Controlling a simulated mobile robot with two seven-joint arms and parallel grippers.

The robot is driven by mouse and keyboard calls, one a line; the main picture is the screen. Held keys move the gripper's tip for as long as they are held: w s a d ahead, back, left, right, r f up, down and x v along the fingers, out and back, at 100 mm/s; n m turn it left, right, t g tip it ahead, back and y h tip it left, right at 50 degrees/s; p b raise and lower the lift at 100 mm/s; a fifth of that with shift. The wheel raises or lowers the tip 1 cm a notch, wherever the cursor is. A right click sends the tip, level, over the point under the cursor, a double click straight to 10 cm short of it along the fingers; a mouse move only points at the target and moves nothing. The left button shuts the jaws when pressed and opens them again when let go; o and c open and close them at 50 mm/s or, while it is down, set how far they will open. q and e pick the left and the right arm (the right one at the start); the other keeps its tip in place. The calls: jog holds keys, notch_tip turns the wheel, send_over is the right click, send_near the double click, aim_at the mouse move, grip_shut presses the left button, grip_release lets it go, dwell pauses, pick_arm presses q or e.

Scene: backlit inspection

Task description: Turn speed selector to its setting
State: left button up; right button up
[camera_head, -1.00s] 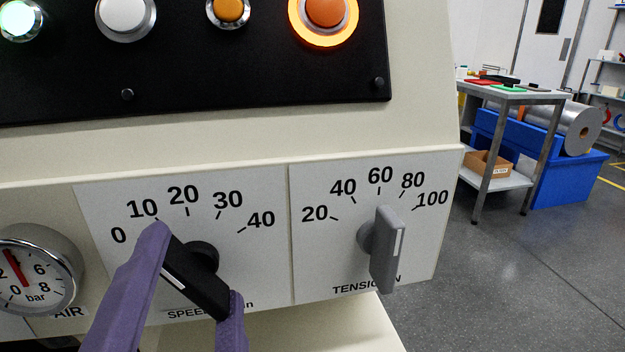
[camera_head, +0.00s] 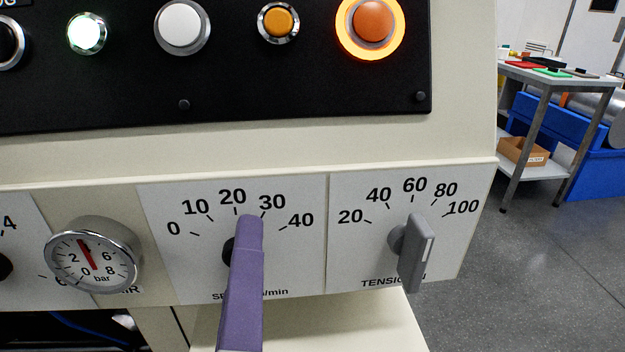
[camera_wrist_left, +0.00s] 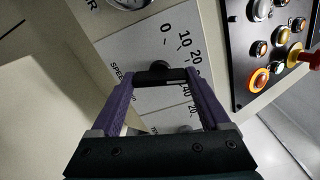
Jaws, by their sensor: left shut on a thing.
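The speed selector (camera_head: 228,252) is a black knob on a white dial plate (camera_head: 170,270) marked 0 to 40. In the head view most of it is hidden behind my left gripper (camera_head: 247,245), whose purple finger reaches up to just below the 20 and 30 marks. In the left wrist view the black bar of the selector (camera_wrist_left: 158,74) lies between the two purple fingers of my left gripper (camera_wrist_left: 163,78), which is shut on it. The exact setting it points to cannot be read. My right gripper is not in view.
The grey tension knob (camera_head: 413,255) is close on the right. The air gauge (camera_head: 92,255) is on the left. A black panel with lit buttons (camera_head: 300,90) is above. A work table (camera_head: 560,80) stands far back right; open floor lies before it.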

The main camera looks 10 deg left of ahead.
pick_arm(q)
jog(key=shift+f+m+p, duration=0.1)
jog(key=shift+m+p, duration=1.75)
jog(key=shift+m, duration=2.45)
jog(key=o, duration=1.2)
jog(key=b+v, duration=0.1)
jog(key=v, duration=0.9)
